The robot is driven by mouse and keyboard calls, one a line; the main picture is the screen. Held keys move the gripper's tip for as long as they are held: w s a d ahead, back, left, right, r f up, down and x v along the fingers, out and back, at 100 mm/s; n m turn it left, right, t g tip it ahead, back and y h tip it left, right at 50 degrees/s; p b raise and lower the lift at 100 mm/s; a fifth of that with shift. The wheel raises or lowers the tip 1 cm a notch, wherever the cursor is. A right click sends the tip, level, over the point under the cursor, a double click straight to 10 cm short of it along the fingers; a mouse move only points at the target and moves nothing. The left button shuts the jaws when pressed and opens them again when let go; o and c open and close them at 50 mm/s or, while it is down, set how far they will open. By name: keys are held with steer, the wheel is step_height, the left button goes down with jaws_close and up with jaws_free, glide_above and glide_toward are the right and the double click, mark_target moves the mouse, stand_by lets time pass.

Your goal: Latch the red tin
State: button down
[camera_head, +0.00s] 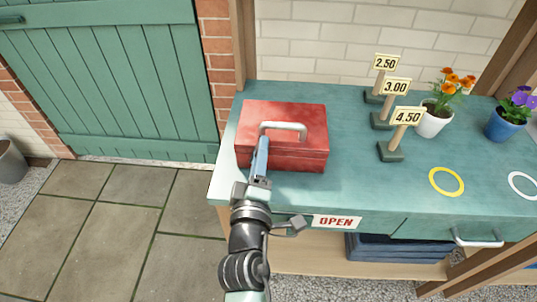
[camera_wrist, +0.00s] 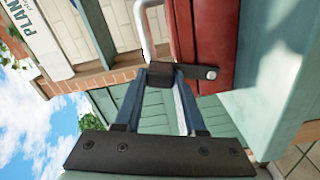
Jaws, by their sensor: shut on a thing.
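The red tin (camera_head: 285,150) sits on the left end of the teal counter with its lid down and a pale handle (camera_head: 284,126) on top. In the wrist view the tin (camera_wrist: 208,30) fills the upper right, with its handle (camera_wrist: 147,28) to the left. Whether the latch is fastened cannot be told.
The teal counter (camera_head: 345,185) has free room right of the tin. Price signs (camera_head: 396,87), an orange-flowered pot (camera_head: 434,121), a blue pot (camera_head: 507,124), a yellow ring (camera_head: 446,182) and a white ring (camera_head: 523,185) stand or lie further right. An OPEN sign (camera_head: 337,221) hangs at the front edge.

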steer(key=shift+a+r+n, duration=0.1)
steer(key=shift+a+n, duration=0.45)
steer(key=shift+n, duration=0.35)
steer(key=shift+a+r+n, duration=0.1)
steer(key=shift+a+n, duration=0.45)
steer(key=shift+n, duration=0.35)
steer(key=shift+c, duration=2.4)
jaws_free()
steer(key=s+b, duration=0.2)
steer(key=s, duration=1.1)
